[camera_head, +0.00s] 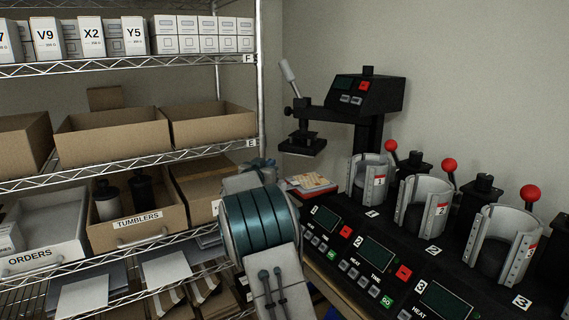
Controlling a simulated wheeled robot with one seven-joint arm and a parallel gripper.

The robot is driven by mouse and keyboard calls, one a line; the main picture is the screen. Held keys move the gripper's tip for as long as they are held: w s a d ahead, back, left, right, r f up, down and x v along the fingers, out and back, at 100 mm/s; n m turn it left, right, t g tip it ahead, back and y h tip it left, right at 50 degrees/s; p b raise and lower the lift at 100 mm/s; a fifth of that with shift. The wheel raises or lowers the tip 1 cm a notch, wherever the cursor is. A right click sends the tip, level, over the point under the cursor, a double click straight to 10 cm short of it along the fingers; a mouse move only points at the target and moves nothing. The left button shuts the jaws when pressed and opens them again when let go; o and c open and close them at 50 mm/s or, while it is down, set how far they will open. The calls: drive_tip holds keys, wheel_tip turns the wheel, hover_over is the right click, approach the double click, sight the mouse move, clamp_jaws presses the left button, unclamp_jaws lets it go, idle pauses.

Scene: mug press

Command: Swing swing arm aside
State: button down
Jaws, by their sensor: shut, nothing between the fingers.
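The swing arm (325,112) is a black bar on the press at the back. It reaches left from under the black control head (368,95), with a pale lever handle (289,72) tilted up at its left end. A dark flat plate (303,144) hangs below that end. My arm, grey with teal bands, rises from the bottom middle, in front of and below the press. The fingers of my gripper are not visible; my own arm links seem to hide them. I see no contact with the swing arm.
Three mug presses with silver clamps, such as the one labelled 2 (425,205), and red-knobbed levers line the right side. A wire shelf (205,153) with boxes fills the left. Coloured papers (311,184) lie below the plate. The wall behind is clear.

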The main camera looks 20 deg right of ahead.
drive_tip(key=s+g, duration=0.1)
drive_tip(key=p, duration=0.4)
approach(295, 149)
drive_tip(key=shift+m+h, duration=0.4)
drive_tip(key=x, duration=0.4)
drive_tip(key=shift+w+d+f, duration=0.1)
drive_tip(key=shift+w, duration=0.25)
drive_tip(key=shift+p+x, duration=0.5)
drive_tip(key=shift+x, duration=0.6)
drive_tip(key=shift+f, duration=0.1)
